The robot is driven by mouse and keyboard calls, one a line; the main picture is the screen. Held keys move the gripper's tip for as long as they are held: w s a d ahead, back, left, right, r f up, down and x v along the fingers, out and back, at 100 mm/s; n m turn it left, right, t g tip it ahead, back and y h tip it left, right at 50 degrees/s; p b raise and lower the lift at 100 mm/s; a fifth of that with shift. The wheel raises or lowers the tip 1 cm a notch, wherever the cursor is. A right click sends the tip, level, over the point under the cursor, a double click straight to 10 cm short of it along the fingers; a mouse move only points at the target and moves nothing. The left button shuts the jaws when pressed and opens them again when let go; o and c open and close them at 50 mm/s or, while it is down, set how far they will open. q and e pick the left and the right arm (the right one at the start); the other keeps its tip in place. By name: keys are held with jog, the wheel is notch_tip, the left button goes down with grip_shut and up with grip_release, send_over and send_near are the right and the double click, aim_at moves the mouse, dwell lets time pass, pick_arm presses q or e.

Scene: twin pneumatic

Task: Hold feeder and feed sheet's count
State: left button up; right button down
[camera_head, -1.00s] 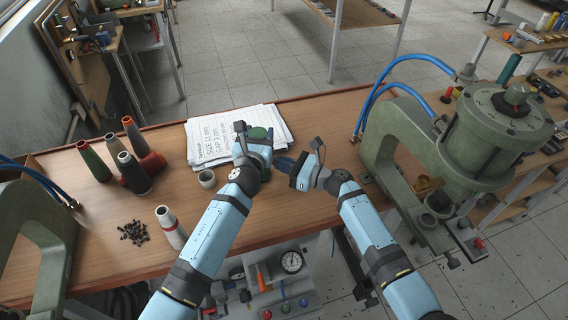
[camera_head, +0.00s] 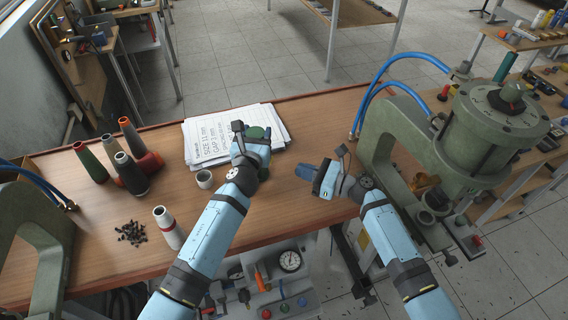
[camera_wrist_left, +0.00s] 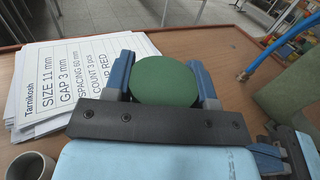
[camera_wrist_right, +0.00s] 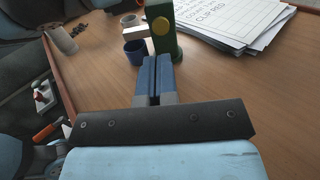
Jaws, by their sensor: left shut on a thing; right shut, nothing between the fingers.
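A green round-topped feeder (camera_head: 256,133) stands at the front of the sheet. My left gripper (camera_wrist_left: 165,72) is shut on it, with one blue finger on each side. In the right wrist view the feeder (camera_wrist_right: 163,32) shows a yellow disc on its green side, and a blue-grey cup (camera_wrist_right: 137,52) sits beside it. The sheet (camera_wrist_left: 62,85) lies on a paper stack and reads size 11 mm, gap 3 mm, count 3 pcs. My right gripper (camera_head: 304,171) is shut and empty, to the right of the feeder and apart from it; its fingers (camera_wrist_right: 153,72) touch each other.
A small pale cup (camera_head: 204,179) stands left of my left gripper. Several coloured cones (camera_head: 130,172), a pile of black pieces (camera_head: 131,233) and a white-and-red cone (camera_head: 168,226) are further left. A large green press (camera_head: 490,130) bounds the right. Bare bench lies between.

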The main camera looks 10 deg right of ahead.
pick_arm(q)
jog(key=shift+a, duration=0.1)
pick_arm(e)
jog(key=v, duration=0.5)
jog(key=shift+s+d, duration=0.1)
pick_arm(q)
jog(key=o, duration=1.1)
jog(key=shift+o, duration=0.2)
jog(key=v, duration=1.2)
pick_arm(e)
jog(key=shift+f, duration=0.1)
